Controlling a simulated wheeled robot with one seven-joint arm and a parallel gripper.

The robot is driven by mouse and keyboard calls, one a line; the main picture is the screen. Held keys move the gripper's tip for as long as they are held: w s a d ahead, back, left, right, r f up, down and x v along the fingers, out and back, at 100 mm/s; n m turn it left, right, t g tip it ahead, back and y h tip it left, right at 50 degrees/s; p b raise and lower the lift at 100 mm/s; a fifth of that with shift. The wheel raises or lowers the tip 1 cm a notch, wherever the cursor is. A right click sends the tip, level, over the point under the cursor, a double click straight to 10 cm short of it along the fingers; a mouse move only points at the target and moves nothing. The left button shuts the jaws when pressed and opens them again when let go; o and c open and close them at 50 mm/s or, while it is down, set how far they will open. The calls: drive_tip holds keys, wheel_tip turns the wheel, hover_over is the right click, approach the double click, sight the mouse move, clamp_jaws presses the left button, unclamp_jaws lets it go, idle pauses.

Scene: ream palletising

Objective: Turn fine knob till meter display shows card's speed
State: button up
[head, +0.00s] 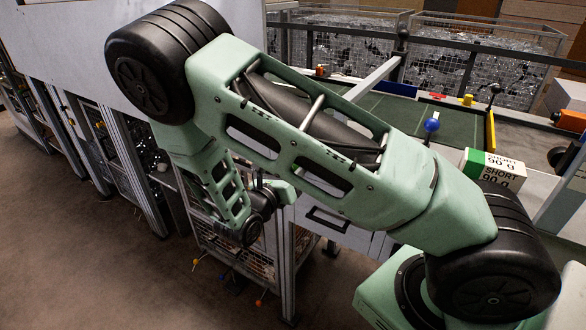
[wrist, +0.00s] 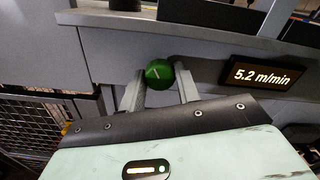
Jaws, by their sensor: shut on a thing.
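A green round knob (wrist: 160,73) with a pale pointer line sits on the grey machine front in the wrist view. My gripper (wrist: 161,82) has its two fingers on either side of the knob and is shut on it. The meter display (wrist: 262,76), right of the knob, reads 5.2 m/min in pale digits on black. In the head view my arm hides the knob, the gripper's fingers and the display. I cannot make out a speed card in either view.
A green and white ream pack marked SHORT 90 g (head: 490,168) stands on the machine top. Wire cages of shredded material (head: 470,70) stand behind. The brown floor at lower left is clear.

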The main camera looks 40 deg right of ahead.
drive_tip(key=o, duration=1)
drive_tip(key=shift+c, duration=0.2)
drive_tip(key=shift+a, duration=0.15)
drive_tip(key=b+v, duration=0.4)
drive_tip(key=v, duration=1.3)
drive_tip(key=shift+s, duration=0.15)
drive_tip(key=s+m+g+y, duration=0.7)
drive_tip(key=s+m, duration=0.1)
drive_tip(key=s, duration=0.2)
drive_tip(key=s+a+r+m+y, duration=0.6)
drive_tip(key=s+a+m+y, duration=0.2)
drive_tip(key=m+y, duration=0.2)
drive_tip(key=shift+t+y, duration=0.3)
drive_tip(key=shift+t, duration=0.1)
